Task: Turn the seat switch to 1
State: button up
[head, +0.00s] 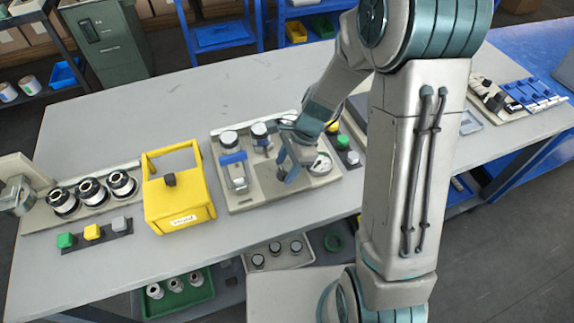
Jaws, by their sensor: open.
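My gripper (290,172) hangs over the right half of a beige station plate (240,203) on the grey table, with its fingers apart and nothing seen between them. A small dark part (271,188) sits on the plate just left of the fingers; whether it is the seat switch I cannot tell. A round pale part with a ring (322,165) lies to the right of the fingers. A blue-topped clamp-like part (235,170) stands on the plate's left side. No switch marking can be read, and my arm hides part of the plate's back right.
A yellow box with a handle and dark knob (182,206) stands left of the plate. Further left are several dark-ringed cylinders (92,192) and a coloured block row (92,232). Another block row (343,141) is partly behind my arm. The table's back left (130,120) is clear.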

jog(key=shift+f, duration=0.1)
jog(key=c, duration=1)
jog(key=shift+n, duration=0.3)
jog(key=shift+w+a+n+g+p, duration=0.15)
jog(key=shift+n+g+p, duration=0.3)
jog(key=shift+n, duration=0.75)
jog(key=n+g+h, duration=0.1)
jog(key=n, duration=0.2)
jog(key=shift+w+a+n, duration=0.1)
jog(key=shift+w+n, duration=0.05)
jog(key=shift+n, duration=0.25)
jog(key=n+h, duration=0.1)
jog(key=n, duration=0.1)
jog(key=n+g, duration=0.1)
jog(key=n, duration=0.1)
jog(key=shift+w+a+h, duration=0.1)
jog(key=shift+a+h, duration=0.1)
jog(key=shift+h, duration=0.2)
jog(key=shift+a+n+h, duration=0.1)
jog(key=shift+n+h, duration=0.4)
jog(key=shift+n, duration=1)
